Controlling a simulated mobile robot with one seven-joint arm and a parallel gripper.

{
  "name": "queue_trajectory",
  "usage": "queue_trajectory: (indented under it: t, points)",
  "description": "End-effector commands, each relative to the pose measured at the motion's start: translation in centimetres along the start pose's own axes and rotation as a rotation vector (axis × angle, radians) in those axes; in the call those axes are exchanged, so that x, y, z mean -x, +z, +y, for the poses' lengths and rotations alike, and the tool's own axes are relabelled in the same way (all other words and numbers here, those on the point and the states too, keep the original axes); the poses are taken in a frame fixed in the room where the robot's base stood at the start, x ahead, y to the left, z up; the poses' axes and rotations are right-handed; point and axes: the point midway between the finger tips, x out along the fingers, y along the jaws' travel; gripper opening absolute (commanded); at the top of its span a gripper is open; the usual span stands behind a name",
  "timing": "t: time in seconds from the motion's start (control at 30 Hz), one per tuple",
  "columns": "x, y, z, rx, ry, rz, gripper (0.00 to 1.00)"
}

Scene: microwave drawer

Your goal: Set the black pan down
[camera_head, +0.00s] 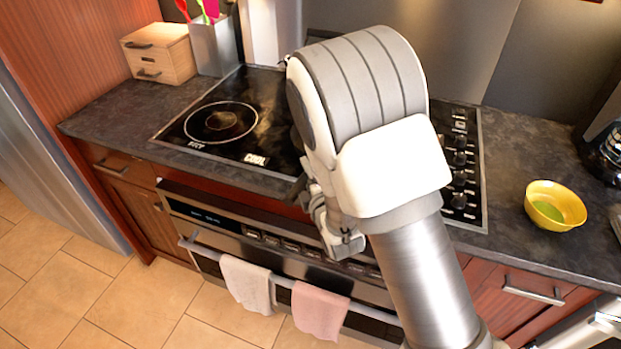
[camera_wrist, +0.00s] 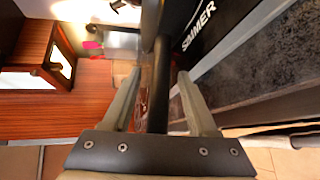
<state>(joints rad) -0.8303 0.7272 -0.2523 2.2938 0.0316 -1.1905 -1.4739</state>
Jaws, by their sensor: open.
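A long black bar, which looks like the black pan's handle (camera_wrist: 154,95), runs between the fingers of my gripper (camera_wrist: 158,80) in the wrist view. My gripper is open, with a gap on each side of the bar. The pan's body is not clearly seen; my arm covers the middle of the black cooktop (camera_head: 190,140) in the head view. I cannot tell whether the pan rests on the cooktop. The "SIMMER" label (camera_wrist: 199,26) shows beside the bar in the wrist view.
A burner ring (camera_head: 221,122) on the cooktop's left is bare. A yellow bowl (camera_head: 555,206) stands on the right counter. A wooden box (camera_head: 158,52) and a utensil holder (camera_head: 214,46) stand at the back left. Towels (camera_head: 246,283) hang on the oven handle below.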

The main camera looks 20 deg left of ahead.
Motion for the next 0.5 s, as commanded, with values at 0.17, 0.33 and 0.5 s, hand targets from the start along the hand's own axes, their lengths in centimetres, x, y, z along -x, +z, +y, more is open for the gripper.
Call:
queue_trajectory:
  t: [0.17, 0.33, 0.5]
  points:
    - [1.1, 0.0, 0.2, 0.0, -0.001, 0.0, 0.58]
    - [4.2, 0.0, 0.2, -0.001, -0.001, -0.001, 0.58]
    - [7.3, 0.1, 0.7, 0.0, -0.005, -0.001, 0.58]
